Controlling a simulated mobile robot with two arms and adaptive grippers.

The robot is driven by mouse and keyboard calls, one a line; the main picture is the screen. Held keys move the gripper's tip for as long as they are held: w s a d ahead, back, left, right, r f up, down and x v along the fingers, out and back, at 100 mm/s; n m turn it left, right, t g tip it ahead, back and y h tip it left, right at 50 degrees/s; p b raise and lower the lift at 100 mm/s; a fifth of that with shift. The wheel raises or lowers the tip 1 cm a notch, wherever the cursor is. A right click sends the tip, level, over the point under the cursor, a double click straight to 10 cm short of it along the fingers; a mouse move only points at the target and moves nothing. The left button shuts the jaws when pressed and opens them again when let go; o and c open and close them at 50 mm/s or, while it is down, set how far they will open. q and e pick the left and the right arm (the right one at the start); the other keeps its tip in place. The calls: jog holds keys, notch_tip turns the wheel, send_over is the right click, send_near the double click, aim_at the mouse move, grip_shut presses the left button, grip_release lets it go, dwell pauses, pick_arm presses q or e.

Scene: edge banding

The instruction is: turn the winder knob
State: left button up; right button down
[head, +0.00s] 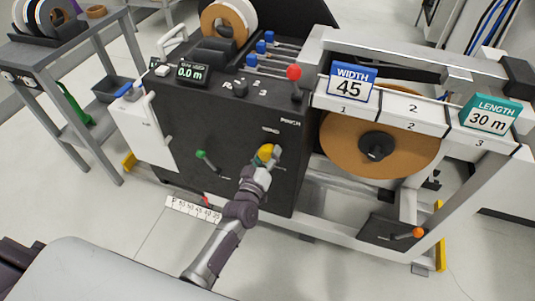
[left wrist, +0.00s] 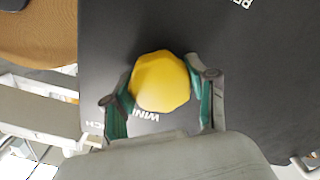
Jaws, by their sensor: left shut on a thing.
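The winder knob (head: 265,152) is a yellow faceted knob on the dark front panel (head: 225,135) of the machine, below the lettering. In the left wrist view the yellow knob (left wrist: 160,81) sits between the two green-padded fingers of my left gripper (left wrist: 162,95). In the head view my left gripper (head: 268,160) reaches up to the knob from below and covers part of it. The fingers are shut on the knob from both sides. Part of the lettering by the knob is hidden by the gripper. My right gripper is not in view.
A green-tipped lever (head: 201,154) is left of the knob, and a red-topped lever (head: 294,73) stands above. A large brown reel (head: 400,160) is at the right, under the WIDTH 45 sign (head: 350,84) and LENGTH 30 m sign (head: 490,116). An orange-handled crank (head: 417,233) is low right.

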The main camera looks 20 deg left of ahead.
pick_arm(q)
jog(key=o, duration=1.2)
jog(key=shift+c, duration=0.2)
jog(key=shift+s, duration=0.15)
jog(key=s, duration=1.1)
jog(key=shift+s+a, duration=0.2)
jog(key=shift+s, duration=0.2)
